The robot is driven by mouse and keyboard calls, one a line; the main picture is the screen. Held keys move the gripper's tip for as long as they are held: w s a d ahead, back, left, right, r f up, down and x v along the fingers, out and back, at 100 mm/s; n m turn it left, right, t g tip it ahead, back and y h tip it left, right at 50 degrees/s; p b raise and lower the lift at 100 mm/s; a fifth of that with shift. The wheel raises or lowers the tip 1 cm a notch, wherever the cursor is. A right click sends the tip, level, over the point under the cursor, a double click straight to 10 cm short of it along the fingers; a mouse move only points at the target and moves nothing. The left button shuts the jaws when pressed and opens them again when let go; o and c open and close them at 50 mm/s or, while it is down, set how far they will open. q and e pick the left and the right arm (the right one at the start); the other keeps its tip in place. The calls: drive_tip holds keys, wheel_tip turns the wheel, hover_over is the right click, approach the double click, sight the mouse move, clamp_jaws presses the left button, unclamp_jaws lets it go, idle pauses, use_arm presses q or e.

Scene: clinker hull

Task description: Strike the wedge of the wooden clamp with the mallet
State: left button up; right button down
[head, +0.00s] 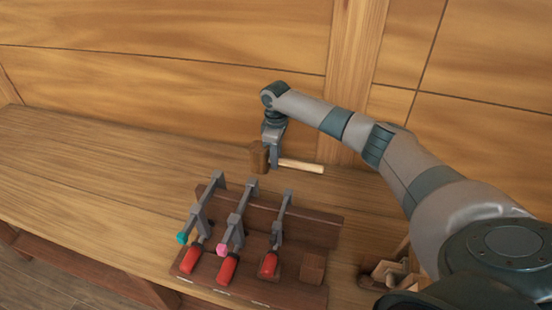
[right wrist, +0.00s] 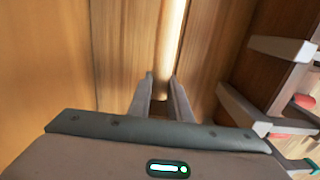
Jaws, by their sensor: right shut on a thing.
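My right gripper (head: 274,161) is shut on the mallet (head: 302,166), which is above the bench near the back wall. The mallet has a brown wooden head (head: 258,158) just left of the gripper and a pale handle reaching out to the right. In the right wrist view, the pale handle (right wrist: 169,45) runs up between the two fingers (right wrist: 163,88); the head is out of sight there. I cannot make out a wooden clamp or its wedge with certainty. My left gripper is not in view.
A dark wooden rack (head: 318,228) in front of the mallet holds three grey bar clamps (head: 238,210) with red handles. A small wood block (head: 313,266) sits at its right end. Pale wooden pieces (head: 388,270) lie right, partly hidden by my arm. The bench's left (head: 90,165) is clear.

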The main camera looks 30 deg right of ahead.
drive_tip(key=shift+r+p, duration=0.95)
drive_tip(key=shift+r, duration=0.45)
drive_tip(key=shift+f, duration=0.1)
idle(1.2)
